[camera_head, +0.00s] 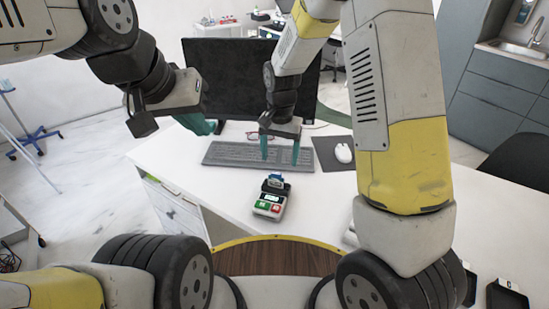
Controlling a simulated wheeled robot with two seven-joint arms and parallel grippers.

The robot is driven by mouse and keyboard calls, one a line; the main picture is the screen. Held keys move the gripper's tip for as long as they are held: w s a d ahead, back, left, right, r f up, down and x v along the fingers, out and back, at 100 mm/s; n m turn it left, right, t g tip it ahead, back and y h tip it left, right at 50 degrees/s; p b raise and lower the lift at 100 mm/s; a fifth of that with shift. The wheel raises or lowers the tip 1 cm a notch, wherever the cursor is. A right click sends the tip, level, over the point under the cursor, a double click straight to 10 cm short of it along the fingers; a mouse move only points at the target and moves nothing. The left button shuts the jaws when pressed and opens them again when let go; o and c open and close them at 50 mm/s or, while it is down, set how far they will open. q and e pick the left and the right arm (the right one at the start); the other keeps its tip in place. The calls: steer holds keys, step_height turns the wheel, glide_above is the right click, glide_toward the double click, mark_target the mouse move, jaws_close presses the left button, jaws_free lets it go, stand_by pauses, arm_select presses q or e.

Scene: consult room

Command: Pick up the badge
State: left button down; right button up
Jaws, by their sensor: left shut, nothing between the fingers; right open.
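My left gripper (211,129) is shut and empty at the left, near the monitor's lower left edge.
A black monitor (230,75) stands behind a dark keyboard (225,154). Glasses (253,135) lie near the monitor. A white mouse (343,152) rests on a dark mat (326,155). A black chair (510,160) is at the right. The desk left of the device is clear.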

mark_target(276, 173)
steer(key=f, duration=0.5)
steer(key=a+f, duration=0.1)
steer(key=f, duration=0.2)
steer(key=shift+f, duration=0.3)
steer(key=c, duration=1.4)
